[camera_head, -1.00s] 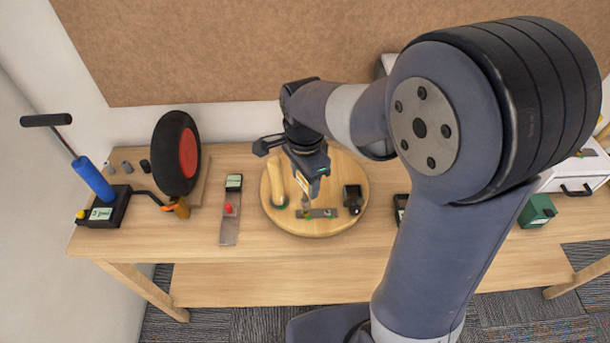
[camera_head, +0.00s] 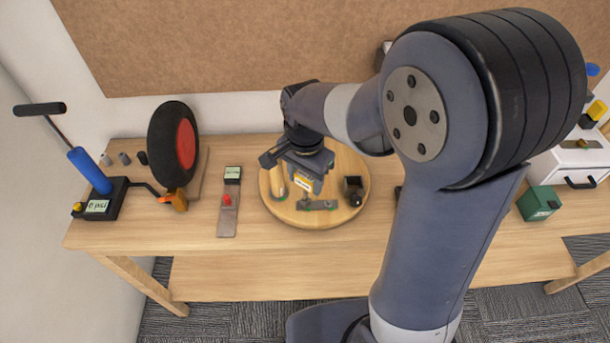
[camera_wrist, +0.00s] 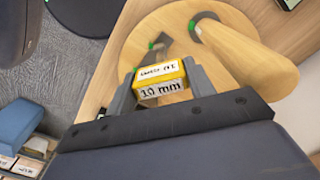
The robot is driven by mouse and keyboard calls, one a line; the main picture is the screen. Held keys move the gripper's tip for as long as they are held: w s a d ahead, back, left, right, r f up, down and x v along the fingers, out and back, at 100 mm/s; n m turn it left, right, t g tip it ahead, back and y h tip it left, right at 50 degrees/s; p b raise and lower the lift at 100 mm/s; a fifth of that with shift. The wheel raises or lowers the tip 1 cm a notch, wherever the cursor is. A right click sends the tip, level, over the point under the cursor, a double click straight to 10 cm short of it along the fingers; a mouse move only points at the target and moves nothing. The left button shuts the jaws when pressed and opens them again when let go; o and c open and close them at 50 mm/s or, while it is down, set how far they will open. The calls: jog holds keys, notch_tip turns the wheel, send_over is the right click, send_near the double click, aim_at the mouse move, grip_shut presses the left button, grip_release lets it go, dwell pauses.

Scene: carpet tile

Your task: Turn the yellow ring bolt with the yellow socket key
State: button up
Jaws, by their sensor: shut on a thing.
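My gripper (camera_head: 303,190) is over the round wooden board (camera_head: 354,169) on the bench. In the wrist view my gripper (camera_wrist: 162,84) is shut on the yellow socket key (camera_wrist: 160,72), whose block is labelled "10 mm". In the head view the key's yellow label (camera_head: 303,183) faces the camera. A short shaft reaches down from the gripper to near a grey metal plate (camera_head: 322,205) with green ends on the board. I cannot make out the yellow ring bolt or whether the key touches anything.
A pale wooden cylinder (camera_wrist: 245,55) stands on the board close beside the gripper. A red-buttoned strip (camera_head: 228,212), wheel (camera_head: 174,144) and blue pump (camera_head: 90,171) stand left. A green box (camera_head: 538,204) is right.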

jog(key=n, duration=0.8)
jog(key=shift+n+p, duration=0.3)
jog(key=n, duration=0.8)
jog(key=shift+d+n, duration=0.1)
jog(key=shift+n, duration=0.2)
jog(key=shift+m+p, duration=0.3)
jog(key=shift+m, duration=0.3)
jog(key=shift+r+p, duration=1.85)
jog(key=shift+r, duration=0.5)
